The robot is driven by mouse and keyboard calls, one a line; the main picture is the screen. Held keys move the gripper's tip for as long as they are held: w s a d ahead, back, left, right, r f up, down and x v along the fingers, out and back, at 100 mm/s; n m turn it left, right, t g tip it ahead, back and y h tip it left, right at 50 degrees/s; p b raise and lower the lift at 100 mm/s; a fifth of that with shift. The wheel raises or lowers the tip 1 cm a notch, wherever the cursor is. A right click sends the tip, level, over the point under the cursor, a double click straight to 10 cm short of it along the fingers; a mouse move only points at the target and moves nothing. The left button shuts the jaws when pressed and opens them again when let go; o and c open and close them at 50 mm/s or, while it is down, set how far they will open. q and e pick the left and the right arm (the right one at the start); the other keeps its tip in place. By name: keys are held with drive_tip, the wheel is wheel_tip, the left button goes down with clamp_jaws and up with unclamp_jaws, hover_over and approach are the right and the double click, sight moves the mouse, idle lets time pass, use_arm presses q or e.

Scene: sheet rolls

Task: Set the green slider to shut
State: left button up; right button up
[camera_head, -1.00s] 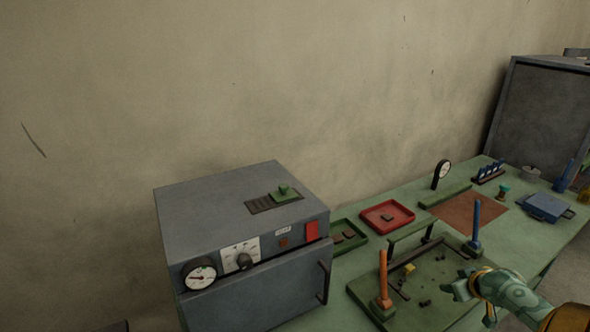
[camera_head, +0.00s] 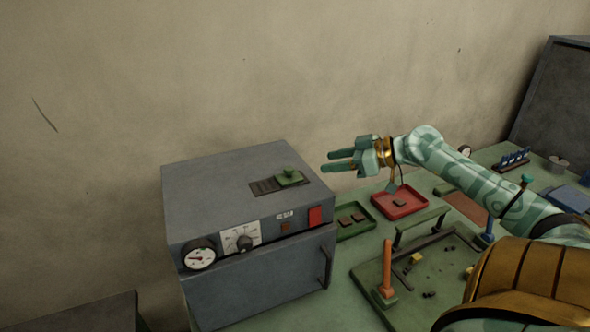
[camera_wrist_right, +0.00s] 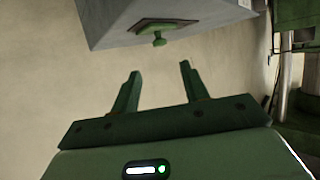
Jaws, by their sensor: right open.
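The green slider (camera_head: 289,177) sits in a dark slotted track (camera_head: 266,186) on top of the grey oven-like box (camera_head: 215,185), at the right end of the track. A small knob stands up from its plate. My right gripper (camera_head: 325,161) is open and empty, to the right of the slider and apart from it, with its fingers pointing left. In the right wrist view the slider's knob (camera_wrist_right: 158,39) shows ahead of the two spread fingers (camera_wrist_right: 156,76), beyond their tips. My left gripper is not in view.
An orange post (camera_head: 387,268) rises from the green board. The wall is behind.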

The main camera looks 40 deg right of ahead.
sight(291, 168)
drive_tip(key=b+x, duration=0.1)
drive_tip(key=x, duration=0.8)
drive_tip(key=shift+w+a+f, duration=0.1)
drive_tip(key=shift+w+f, duration=0.1)
drive_tip(key=shift+w, duration=0.1)
drive_tip(key=shift+w+a+f, duration=0.2)
drive_tip(key=shift+w+a, duration=0.1)
drive_tip(key=shift+w, duration=0.15)
